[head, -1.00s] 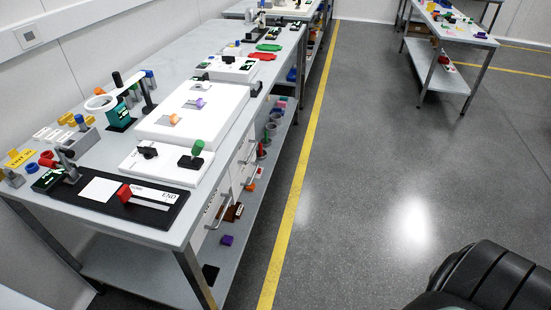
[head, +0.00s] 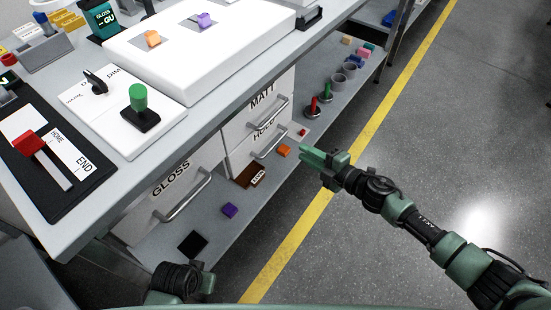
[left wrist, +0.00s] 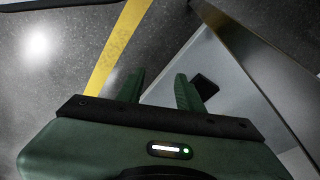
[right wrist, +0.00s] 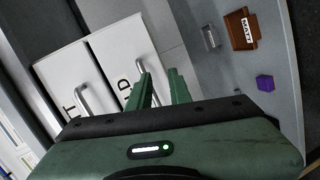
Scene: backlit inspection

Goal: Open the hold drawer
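The hold drawer (head: 238,160) is the lower white front under the MATT drawer (head: 240,124), with a grey bar handle (head: 270,143). Its front looks flush with the one above, so it appears shut. My right gripper (head: 306,153) is over the lower shelf's outer side, right of that handle and apart from it. In the right wrist view my right gripper (right wrist: 160,75) is open and empty, pointing toward the hold drawer front (right wrist: 122,48); its left finger covers part of this front. My left gripper (left wrist: 158,80) is open and empty in the left wrist view, over floor and shelf.
The GLOSS drawer (head: 170,180) with its own handle (head: 185,197) is nearer left. On the lower shelf lie a brown box (head: 250,175), an orange block (head: 285,151) and a purple block (head: 230,210). The tabletop edge overhangs the drawers. Floor right of the yellow line is clear.

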